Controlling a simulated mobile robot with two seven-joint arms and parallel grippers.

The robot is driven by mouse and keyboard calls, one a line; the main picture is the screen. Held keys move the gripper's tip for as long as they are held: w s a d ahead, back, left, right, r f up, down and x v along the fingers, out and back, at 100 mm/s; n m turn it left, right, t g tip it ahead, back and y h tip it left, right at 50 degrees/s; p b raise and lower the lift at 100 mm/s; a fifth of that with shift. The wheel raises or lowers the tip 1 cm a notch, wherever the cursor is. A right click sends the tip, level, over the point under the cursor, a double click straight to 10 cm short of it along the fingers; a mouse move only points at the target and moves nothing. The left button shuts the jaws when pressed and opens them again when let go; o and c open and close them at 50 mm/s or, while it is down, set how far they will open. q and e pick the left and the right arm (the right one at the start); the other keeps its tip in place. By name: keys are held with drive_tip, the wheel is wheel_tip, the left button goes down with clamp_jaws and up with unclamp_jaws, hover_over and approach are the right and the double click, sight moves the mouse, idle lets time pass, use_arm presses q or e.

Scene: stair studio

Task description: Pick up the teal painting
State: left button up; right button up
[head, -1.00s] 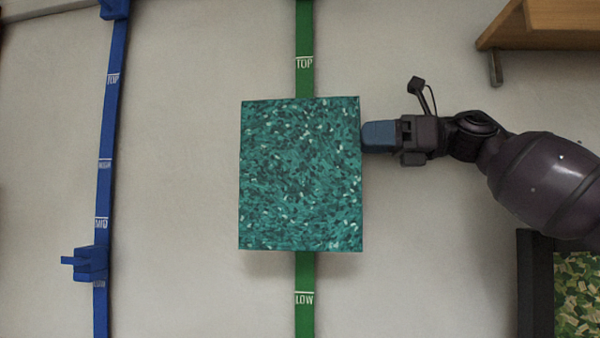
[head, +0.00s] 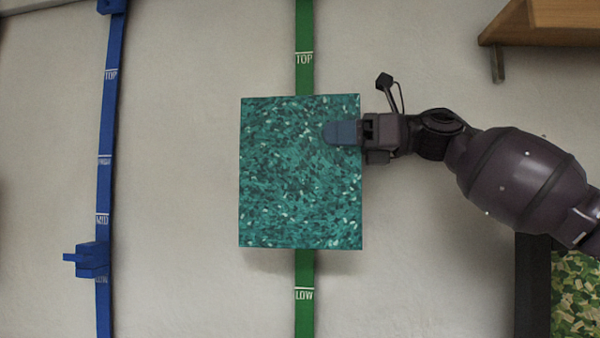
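The teal painting (head: 300,190) is a flat, nearly square panel with light flecks. It hangs upright in front of the green strip (head: 304,275) on the wall. My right gripper (head: 340,132) comes in from the right. Its blue fingers overlap the painting's upper right edge and lie in front of its face. Only one finger shape shows from this side, so I cannot tell whether it is open or shut, or whether it touches the painting. My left gripper is not in view.
A blue strip (head: 104,180) with a blue bracket (head: 88,259) runs down the wall at left. A wooden shelf (head: 545,22) juts out at the upper right. A dark-framed green picture (head: 575,300) stands at the lower right. The wall between the strips is bare.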

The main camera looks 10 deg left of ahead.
clamp_jaws()
